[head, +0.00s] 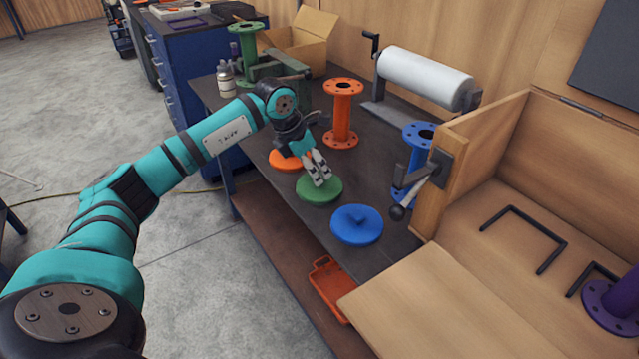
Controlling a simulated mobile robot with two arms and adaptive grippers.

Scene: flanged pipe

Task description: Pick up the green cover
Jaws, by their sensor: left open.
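The green cover (318,194) is a flat round disc lying on the dark workbench (370,170), between an orange cover and a blue cover. My left gripper (320,181) points down at the green cover, with its fingertips over the middle of the disc. The fingers are apart. They hide the centre of the cover, so I cannot tell whether they touch it or stand around a knob. My right gripper is not in view.
The orange cover (285,160) and blue cover (357,225) lie close on either side. Orange (343,115), blue (416,150) and green (247,50) flanged pipes stand on the bench. A wooden crate (480,130) and a paper roll (425,78) are at the right.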

